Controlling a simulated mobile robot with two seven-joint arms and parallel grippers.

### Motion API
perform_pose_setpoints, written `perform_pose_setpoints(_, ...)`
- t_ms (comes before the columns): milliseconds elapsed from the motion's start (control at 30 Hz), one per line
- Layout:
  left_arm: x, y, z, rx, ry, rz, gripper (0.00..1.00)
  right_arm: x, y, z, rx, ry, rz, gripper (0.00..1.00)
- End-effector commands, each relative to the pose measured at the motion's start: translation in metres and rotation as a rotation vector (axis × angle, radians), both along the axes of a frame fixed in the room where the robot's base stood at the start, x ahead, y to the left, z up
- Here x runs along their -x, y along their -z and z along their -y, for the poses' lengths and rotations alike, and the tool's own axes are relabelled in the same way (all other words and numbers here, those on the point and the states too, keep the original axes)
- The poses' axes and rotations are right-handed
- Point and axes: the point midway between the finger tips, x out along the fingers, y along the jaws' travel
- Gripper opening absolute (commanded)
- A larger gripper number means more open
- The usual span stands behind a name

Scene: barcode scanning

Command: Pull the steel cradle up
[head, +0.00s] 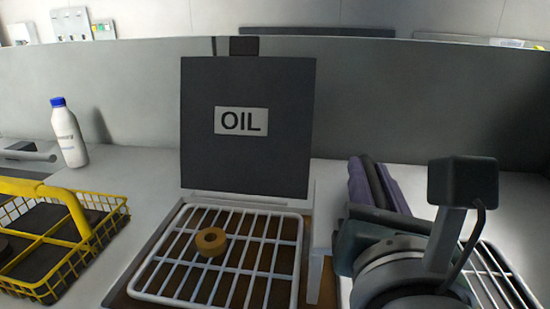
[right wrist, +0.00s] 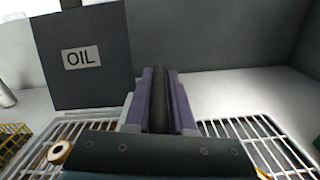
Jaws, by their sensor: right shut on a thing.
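My right gripper (head: 376,185) comes in from the lower right with purple fingers. In the right wrist view the gripper (right wrist: 158,100) is shut on a dark bar (right wrist: 158,85) between its fingers. A pale steel wire rack (head: 497,270) shows partly behind my right arm, and wire also shows on the right in the right wrist view (right wrist: 250,132). I cannot tell from these frames whether the dark bar is joined to that wire. Another wire rack (head: 250,256) lies left of the gripper, in front of the OIL panel. My left gripper is not in view.
A dark upright panel marked OIL (head: 247,158) stands behind the left rack. A yellow wire basket (head: 118,218) and a white bottle with a blue cap (head: 67,138) stand at left. A grey wall (head: 400,100) closes the back.

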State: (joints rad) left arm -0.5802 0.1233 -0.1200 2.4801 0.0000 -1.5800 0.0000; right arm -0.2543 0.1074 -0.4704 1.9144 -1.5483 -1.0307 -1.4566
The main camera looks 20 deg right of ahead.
Motion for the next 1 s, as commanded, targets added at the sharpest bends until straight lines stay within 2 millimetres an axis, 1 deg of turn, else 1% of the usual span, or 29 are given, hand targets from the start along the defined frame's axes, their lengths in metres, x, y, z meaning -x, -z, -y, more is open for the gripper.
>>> perform_pose_setpoints(33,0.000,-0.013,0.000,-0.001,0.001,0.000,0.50,0.000,-0.014,0.000,-0.001,0.000,0.008,0.00)
perform_pose_setpoints(367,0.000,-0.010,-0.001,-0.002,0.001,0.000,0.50,-0.001,-0.012,0.000,0.000,0.000,0.012,0.00)
perform_pose_setpoints(400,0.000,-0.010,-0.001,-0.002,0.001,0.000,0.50,-0.001,-0.012,-0.001,0.000,0.000,0.012,0.25)
perform_pose_setpoints(600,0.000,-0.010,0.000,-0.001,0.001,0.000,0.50,-0.001,-0.010,0.000,0.001,0.000,0.007,0.47)
perform_pose_setpoints(633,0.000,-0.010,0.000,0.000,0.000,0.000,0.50,0.000,-0.010,0.000,0.001,0.000,0.007,0.50)
perform_pose_setpoints(867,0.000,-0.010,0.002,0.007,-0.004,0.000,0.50,0.000,-0.009,0.000,0.001,0.000,0.003,0.50)
perform_pose_setpoints(1000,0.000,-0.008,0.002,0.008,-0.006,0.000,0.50,0.009,-0.007,-0.006,0.001,0.000,0.001,0.50)
